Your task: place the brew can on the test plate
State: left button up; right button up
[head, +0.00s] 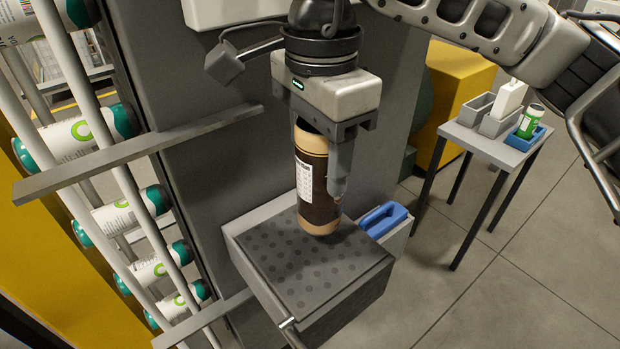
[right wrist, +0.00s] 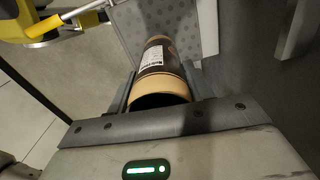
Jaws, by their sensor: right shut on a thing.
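The brew can (head: 318,190) is brown with tan ends and a white label, and stands roughly upright. My right gripper (head: 325,185) is shut on it from above. The can's lower end is at the dark, dotted test plate (head: 310,270); I cannot tell whether it touches. In the right wrist view the can (right wrist: 155,75) lies between the fingers, with the dotted plate (right wrist: 185,25) beyond it. My left gripper is not in view.
A rack of white and teal cans (head: 75,135) stands at the left, with a grey bar (head: 140,150) across it. A blue object (head: 384,219) sits beside the plate. A small table (head: 490,145) with bins and a green can stands at the right.

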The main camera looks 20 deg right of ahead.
aim_at(310, 187)
jog(key=shift+a+f, duration=0.35)
jog(key=shift+f, duration=0.1)
notch_tip(310, 187, down, 3)
jog(key=shift+a+f+p, duration=0.15)
jog(key=shift+p, duration=0.15)
jog(key=shift+f, duration=0.1)
jog(key=shift+f+b, duration=0.15)
jog(key=shift+b, duration=0.15)
jog(key=o, duration=0.9)
jog(key=shift+o, duration=0.2)
